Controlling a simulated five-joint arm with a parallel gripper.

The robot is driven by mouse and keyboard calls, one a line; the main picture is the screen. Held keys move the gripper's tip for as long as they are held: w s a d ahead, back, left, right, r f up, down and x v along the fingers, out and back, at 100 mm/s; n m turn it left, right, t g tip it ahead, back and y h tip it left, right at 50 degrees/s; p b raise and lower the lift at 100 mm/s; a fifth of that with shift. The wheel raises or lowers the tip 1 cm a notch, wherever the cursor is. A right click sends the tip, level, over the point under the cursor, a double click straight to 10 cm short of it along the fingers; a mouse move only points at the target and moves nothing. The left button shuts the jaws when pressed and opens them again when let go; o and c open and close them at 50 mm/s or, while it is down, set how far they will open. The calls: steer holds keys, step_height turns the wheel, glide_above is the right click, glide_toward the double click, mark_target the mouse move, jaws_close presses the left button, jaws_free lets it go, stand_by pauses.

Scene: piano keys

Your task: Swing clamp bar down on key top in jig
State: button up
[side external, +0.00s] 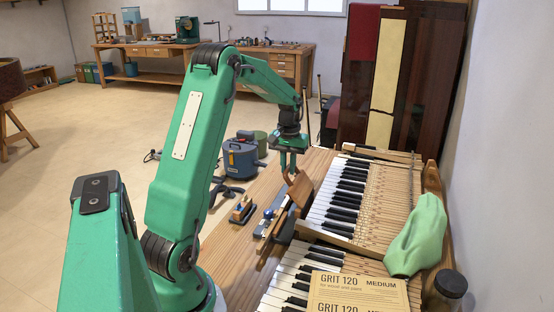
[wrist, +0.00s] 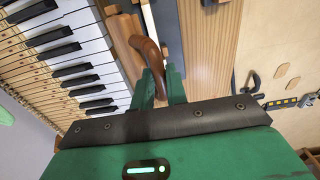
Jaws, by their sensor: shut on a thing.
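My gripper (side external: 288,168) points down at the far end of the jig (side external: 270,232), a wooden fixture on the bench left of the keyboard. It is shut on the reddish-brown clamp bar (side external: 301,189), which looks tilted up from the jig. In the wrist view, my gripper's green fingers (wrist: 161,88) stand on either side of the curved brown end of the clamp bar (wrist: 151,57). A narrow white strip, seemingly the key top (wrist: 150,22), shows beside the bar. Its contact with the bar is hidden.
Piano keys (side external: 335,205) lie close right of the jig. Sandpaper (side external: 358,292), a green cloth (side external: 418,238) and a dark jar (side external: 443,292) are at the near right.

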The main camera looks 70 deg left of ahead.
steer(key=shift+f, duration=0.1)
stand_by(0.3)
steer(key=shift+s+a+f, duration=0.65)
stand_by(0.4)
steer(key=shift+s+a+f, duration=0.1)
steer(key=shift+f, duration=0.05)
steer(key=shift+s+a+f, duration=0.45)
steer(key=shift+f, duration=0.3)
stand_by(0.3)
steer(key=shift+s+f, duration=0.1)
steer(key=shift+f, duration=0.05)
steer(key=shift+s+a+f, duration=0.2)
steer(key=shift+f, duration=0.3)
steer(key=shift+s+a+f, duration=0.15)
steer(key=shift+f, duration=0.3)
